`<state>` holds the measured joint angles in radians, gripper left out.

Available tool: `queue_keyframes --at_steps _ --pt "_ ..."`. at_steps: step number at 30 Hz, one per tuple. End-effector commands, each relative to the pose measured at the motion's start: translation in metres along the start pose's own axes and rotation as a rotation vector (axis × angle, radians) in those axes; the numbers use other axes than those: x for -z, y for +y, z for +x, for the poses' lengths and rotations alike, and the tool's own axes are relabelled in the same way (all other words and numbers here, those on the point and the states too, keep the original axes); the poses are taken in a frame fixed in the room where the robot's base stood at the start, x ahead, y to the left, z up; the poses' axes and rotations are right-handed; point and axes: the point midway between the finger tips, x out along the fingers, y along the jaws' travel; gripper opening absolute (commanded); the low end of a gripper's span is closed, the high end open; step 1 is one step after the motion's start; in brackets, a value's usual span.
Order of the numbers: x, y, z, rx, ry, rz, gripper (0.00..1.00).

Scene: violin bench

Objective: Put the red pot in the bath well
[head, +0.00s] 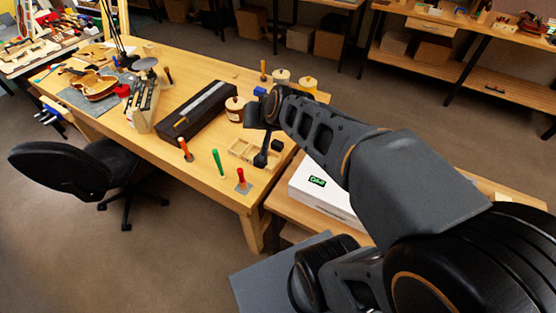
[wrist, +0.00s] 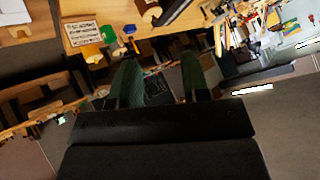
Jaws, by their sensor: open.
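A small red item (head: 122,90), likely the red pot, stands on the wooden workbench (head: 215,71) beside a pale block holding dark tools. It is small, and I cannot make out its shape. I cannot clearly identify the bath well in either view. My gripper (wrist: 162,85) is open and empty in the wrist view, with its green-padded fingers apart. In the head view, the end of my arm hangs over the bench's near right part, far from the red item.
A long dark box (head: 200,115) lies mid-bench. A black chair (head: 62,170) is at the bench's front. A white box (head: 320,190) lies right.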

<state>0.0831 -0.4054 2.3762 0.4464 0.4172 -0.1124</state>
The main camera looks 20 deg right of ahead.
Motion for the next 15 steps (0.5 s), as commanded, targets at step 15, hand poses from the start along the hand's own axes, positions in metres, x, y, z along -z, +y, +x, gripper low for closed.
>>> queue_keyframes --at_steps 15 --pt "-0.099 0.031 -0.064 -0.190 -0.380 -0.330 0.42"
